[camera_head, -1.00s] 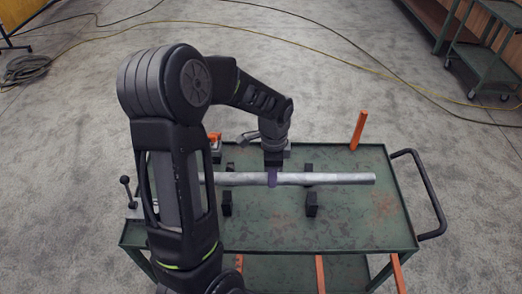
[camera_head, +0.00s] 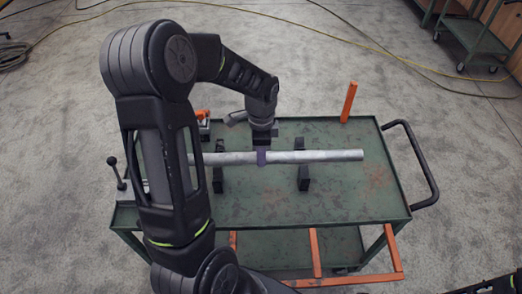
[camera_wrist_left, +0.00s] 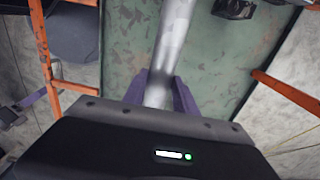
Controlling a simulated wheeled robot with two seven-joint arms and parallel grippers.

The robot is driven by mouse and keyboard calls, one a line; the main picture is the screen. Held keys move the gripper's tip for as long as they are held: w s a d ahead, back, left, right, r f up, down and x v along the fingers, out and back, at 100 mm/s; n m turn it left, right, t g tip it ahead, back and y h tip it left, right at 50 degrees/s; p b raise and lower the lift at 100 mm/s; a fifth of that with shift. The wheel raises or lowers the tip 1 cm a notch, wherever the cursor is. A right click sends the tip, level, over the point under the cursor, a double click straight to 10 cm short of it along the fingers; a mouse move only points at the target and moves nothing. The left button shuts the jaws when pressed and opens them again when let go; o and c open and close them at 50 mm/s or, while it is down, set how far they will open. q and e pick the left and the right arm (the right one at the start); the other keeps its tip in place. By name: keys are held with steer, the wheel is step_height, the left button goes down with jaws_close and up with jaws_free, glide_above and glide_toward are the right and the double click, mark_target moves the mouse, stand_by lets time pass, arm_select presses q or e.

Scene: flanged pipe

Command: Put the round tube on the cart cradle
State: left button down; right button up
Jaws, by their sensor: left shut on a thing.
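The round tube (camera_head: 325,156) is a long grey metal pipe lying level, left to right, above the green cart (camera_head: 350,205). The cart cradle shows as dark blocks (camera_head: 303,179) in front of and behind the tube, near its left and right parts. I cannot tell whether the tube touches them. My left gripper (camera_head: 262,157) is shut around the tube near its middle, from above. In the left wrist view its purple fingers (camera_wrist_left: 160,91) flank the tube (camera_wrist_left: 173,45). My left arm hides the tube's left end.
An orange post (camera_head: 349,101) stands at the cart's back right. A black handle (camera_head: 421,165) juts from its right side. A vise-like lever (camera_head: 115,172) is at the left. Another green cart (camera_head: 477,45) stands far right. A yellow cable (camera_head: 365,37) crosses the floor.

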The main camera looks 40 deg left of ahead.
arm_select(q)
step_height(320, 180, down, 7)
steer(key=b, duration=0.4)
steer(key=shift+r+b, duration=0.15)
steer(key=shift+b, duration=0.15)
steer(key=shift+s+a, duration=0.1)
stand_by(0.5)
steer(key=shift+f+b, duration=0.45)
steer(key=shift+f, duration=0.15)
steer(key=c, duration=0.9)
jaws_free()
steer(key=shift+r, duration=3.95)
